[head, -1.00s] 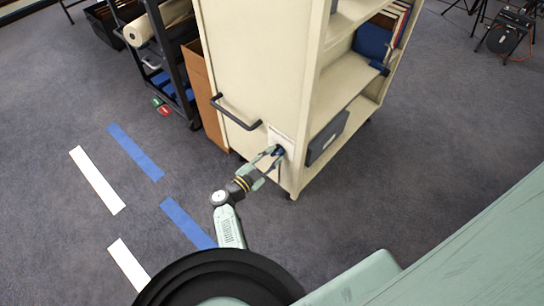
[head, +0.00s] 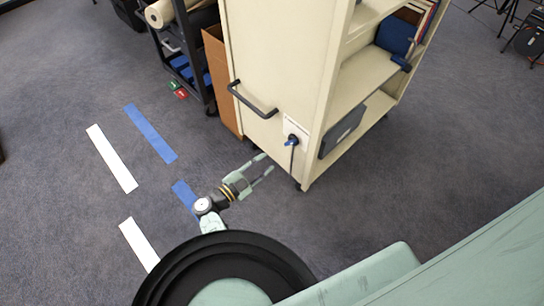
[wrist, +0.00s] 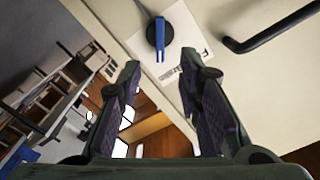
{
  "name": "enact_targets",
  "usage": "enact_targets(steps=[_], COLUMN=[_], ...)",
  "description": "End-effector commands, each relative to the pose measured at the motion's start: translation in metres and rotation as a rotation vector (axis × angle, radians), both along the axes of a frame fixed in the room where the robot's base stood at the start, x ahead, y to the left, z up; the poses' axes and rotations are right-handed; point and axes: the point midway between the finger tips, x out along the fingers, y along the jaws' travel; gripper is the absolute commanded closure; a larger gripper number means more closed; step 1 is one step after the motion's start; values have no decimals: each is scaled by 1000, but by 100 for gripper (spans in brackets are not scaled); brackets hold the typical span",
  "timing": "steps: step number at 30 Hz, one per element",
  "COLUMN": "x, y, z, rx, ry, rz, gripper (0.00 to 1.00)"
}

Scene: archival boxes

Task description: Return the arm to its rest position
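My gripper (head: 266,165) is open and empty in the head view, pointing right toward the cream book cart (head: 275,55) and apart from it. In the wrist view the two fingers of my gripper (wrist: 165,95) are spread with nothing between them. A blue lever on a dark round mount (head: 292,140) is on the cart's end panel, over a white label. The lever also shows in the wrist view (wrist: 160,38), hanging beyond the fingertips, with the label beside it. My arm reaches low from my base in the head view.
A dark handle (head: 252,101) juts from the cart's end panel. A brown cardboard box (head: 222,80) and a black rack (head: 183,60) stand left of it. White (head: 111,158) and blue (head: 150,132) strips mark the carpet.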

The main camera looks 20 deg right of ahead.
Motion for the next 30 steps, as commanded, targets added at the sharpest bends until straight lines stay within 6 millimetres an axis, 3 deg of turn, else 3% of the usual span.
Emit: enact_targets(steps=[22,26,30], x=[2,30,81], y=[10,29,76], z=[4,34,101], rx=[-2,-17,-52], ry=[-10,-86,-239], rz=[12,91,262], gripper=[68,68,68])
